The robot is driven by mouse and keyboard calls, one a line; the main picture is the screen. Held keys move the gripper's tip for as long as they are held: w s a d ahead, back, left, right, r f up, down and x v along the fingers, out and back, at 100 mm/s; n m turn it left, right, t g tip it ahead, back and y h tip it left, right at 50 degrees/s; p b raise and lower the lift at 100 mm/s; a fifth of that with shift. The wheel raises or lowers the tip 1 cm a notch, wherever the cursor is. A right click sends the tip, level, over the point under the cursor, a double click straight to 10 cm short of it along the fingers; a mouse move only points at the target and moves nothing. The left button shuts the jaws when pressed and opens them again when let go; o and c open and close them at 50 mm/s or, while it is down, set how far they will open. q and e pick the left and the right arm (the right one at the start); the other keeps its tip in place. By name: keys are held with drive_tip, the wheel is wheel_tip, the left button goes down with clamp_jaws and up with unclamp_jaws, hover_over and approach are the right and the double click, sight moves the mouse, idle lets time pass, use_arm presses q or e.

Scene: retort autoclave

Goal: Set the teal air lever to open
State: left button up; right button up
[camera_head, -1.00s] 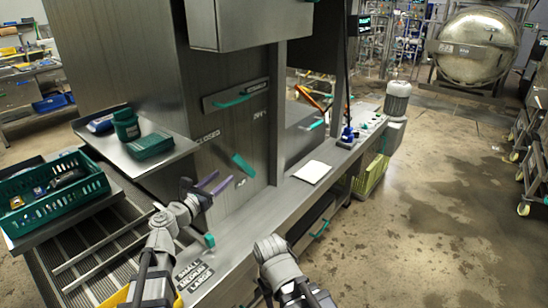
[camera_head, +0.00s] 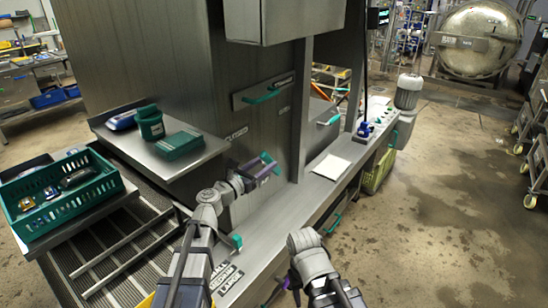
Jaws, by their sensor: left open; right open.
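The teal air lever (camera_head: 267,158) is on the steel cabinet's side panel, below the CLOSED label (camera_head: 237,133) and the OPEN label (camera_head: 284,110). It leans up and to the left. My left gripper (camera_head: 263,168) is open at the lever, its purple fingers on either side of the teal part. I cannot tell whether they touch it. My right gripper (camera_head: 284,284) is open, low at the front edge of the steel counter. It is partly hidden by its own wrist, and nothing shows in it.
A teal handle (camera_head: 262,97) sits on a plate above the lever. A green crate (camera_head: 114,184) is at far left. A white sheet (camera_head: 331,166) lies on the counter (camera_head: 290,203).

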use_arm(q)
drive_tip(key=x, duration=0.5)
drive_tip(key=shift+w, duration=0.15)
drive_tip(key=shift+c, duration=0.4)
clamp_jaws()
idle(0.8)
